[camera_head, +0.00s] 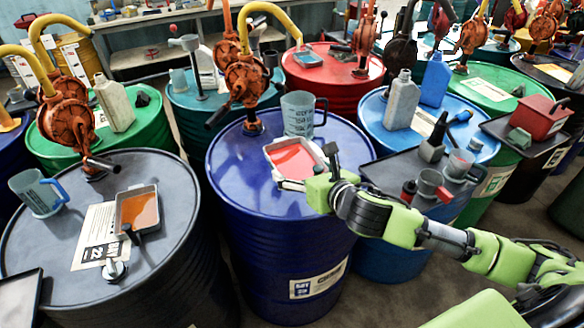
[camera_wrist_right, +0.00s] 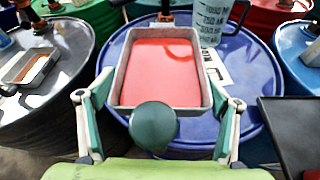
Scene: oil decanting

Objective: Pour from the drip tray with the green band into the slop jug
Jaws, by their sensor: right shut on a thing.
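A grey metal drip tray (camera_head: 270,151) holding red liquid is at the front of the dark blue drum in the head view. The same tray (camera_wrist_right: 120,75) fills the middle of the right wrist view, with a dark green rounded handle end (camera_wrist_right: 155,126) nearest the camera. My right gripper (camera_head: 322,180) is shut on this tray's handle; its fingers flank the near end in the wrist view. A clear graduated jug (camera_head: 298,112) stands behind the tray on the same drum and shows in the wrist view (camera_wrist_right: 212,22). No jug label is readable. My left gripper is out of view.
On the dark grey drum (camera_head: 150,270) at left are another tray (camera_head: 137,212) with orange-brown liquid and a second clear jug (camera_head: 40,192). A dark tray with small items is at right.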

